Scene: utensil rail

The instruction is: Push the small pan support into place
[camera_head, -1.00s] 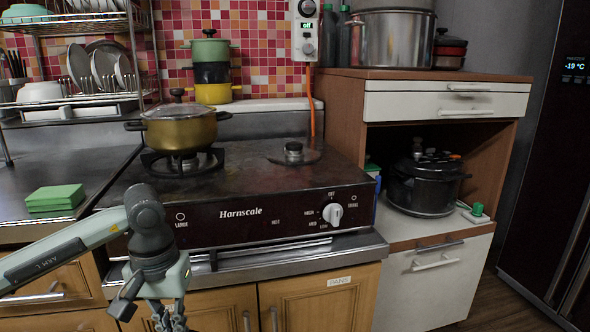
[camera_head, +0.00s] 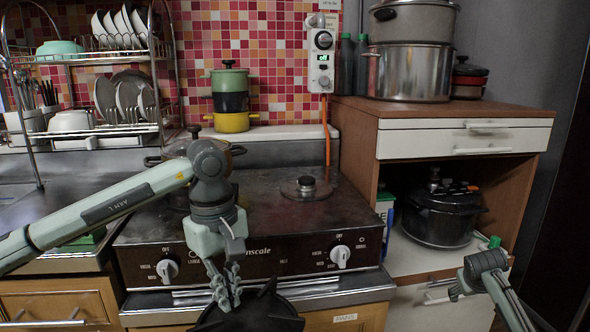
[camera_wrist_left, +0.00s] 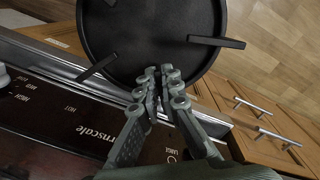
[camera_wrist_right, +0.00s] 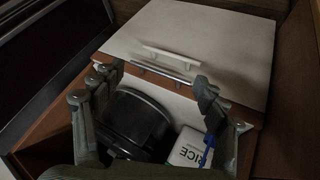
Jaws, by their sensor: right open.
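The small pan support (camera_head: 250,314) is a round black ring with prongs, held in front of the stove below its front panel. In the left wrist view (camera_wrist_left: 150,40) it fills the top. My left gripper (camera_head: 227,292) is shut on its near edge; its fingertips (camera_wrist_left: 158,76) are close together there. The small burner (camera_head: 306,187) on the right of the stove top (camera_head: 275,215) is bare. My left arm hides part of the large burner and the pot (camera_head: 238,150) at the left. My right gripper (camera_wrist_right: 150,88) is open and empty, near the right cabinet.
Two knobs (camera_head: 167,270) (camera_head: 340,256) stick out of the stove front. A dish rack (camera_head: 100,95) stands at the left, and stacked pots (camera_head: 231,100) stand behind the stove. A black cooker (camera_head: 440,212) sits in the right cabinet. The stove top's right side is free.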

